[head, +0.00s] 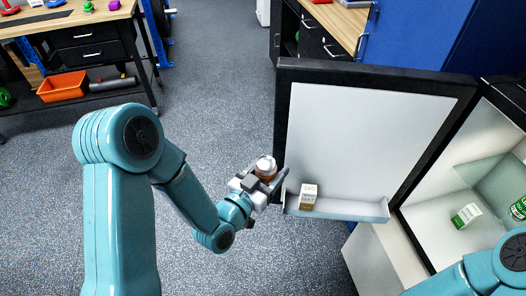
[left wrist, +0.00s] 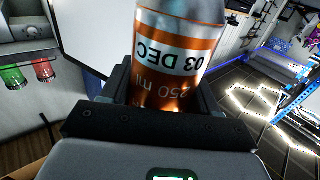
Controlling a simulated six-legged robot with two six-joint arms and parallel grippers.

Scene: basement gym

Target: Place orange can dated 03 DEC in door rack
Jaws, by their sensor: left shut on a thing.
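The orange can (head: 265,168) with a pale top is held by my left gripper (head: 268,180), just left of the open fridge door. In the left wrist view the can (left wrist: 180,50) fills the jaws, and its label reads 03 DEC, upside down. The door rack (head: 350,209) is a pale shelf low on the door's inner face. A small white and brown carton (head: 308,196) stands at its left part; the rest of the rack looks bare. Part of my right arm shows at the lower right, but its gripper is not visible.
The fridge interior at the right holds a green and white carton (head: 466,215) and a green can (head: 519,208). A workbench (head: 65,20) with an orange bin (head: 62,86) stands at the upper left. The floor left of the door is clear.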

